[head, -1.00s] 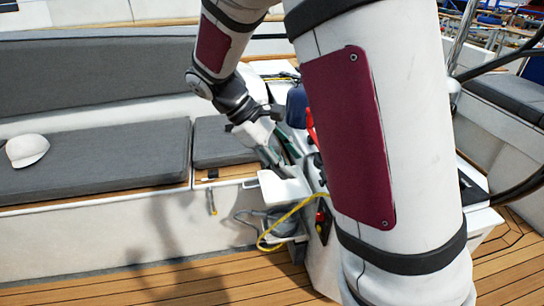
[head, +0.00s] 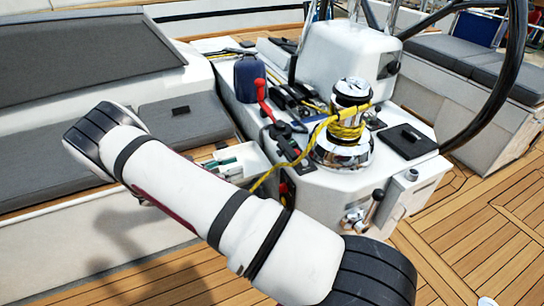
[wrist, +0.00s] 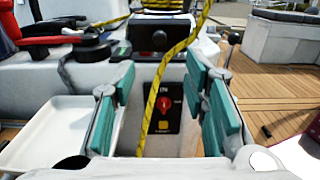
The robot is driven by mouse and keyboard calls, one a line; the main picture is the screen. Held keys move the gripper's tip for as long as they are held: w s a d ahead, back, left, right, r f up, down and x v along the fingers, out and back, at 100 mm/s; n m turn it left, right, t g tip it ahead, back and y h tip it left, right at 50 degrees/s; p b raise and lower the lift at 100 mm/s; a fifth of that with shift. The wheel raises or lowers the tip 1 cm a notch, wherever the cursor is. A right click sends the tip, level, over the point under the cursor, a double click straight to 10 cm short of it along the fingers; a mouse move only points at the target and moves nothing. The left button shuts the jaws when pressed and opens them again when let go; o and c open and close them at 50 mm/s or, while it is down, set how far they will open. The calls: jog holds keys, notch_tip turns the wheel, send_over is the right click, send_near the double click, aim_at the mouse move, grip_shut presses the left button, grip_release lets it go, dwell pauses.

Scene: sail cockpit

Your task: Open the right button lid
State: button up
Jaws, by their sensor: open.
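My gripper (wrist: 165,110) is open and empty in the wrist view, its teal finger pads set wide apart. In the head view only its teal pads (head: 228,162) show past my arm, beside the white console. Small black button covers (head: 290,152) sit on the console's near left edge, between the red lever and the winch. I cannot tell which one is the right button lid or whether it is open. A black panel with a red rotary switch (wrist: 161,102) is on the console's side, beyond and between my fingers.
A yellow rope (wrist: 165,75) hangs from the winch (head: 345,130) across the space ahead of my gripper. A red lever (head: 263,100) stands on the console. A white tray (wrist: 50,138) is left of my fingers.

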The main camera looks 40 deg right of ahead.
jog(key=p+x, duration=0.2)
jog(key=x, duration=1.1)
jog(key=shift+d, duration=0.4)
jog(key=shift+s+f, duration=0.1)
grip_shut()
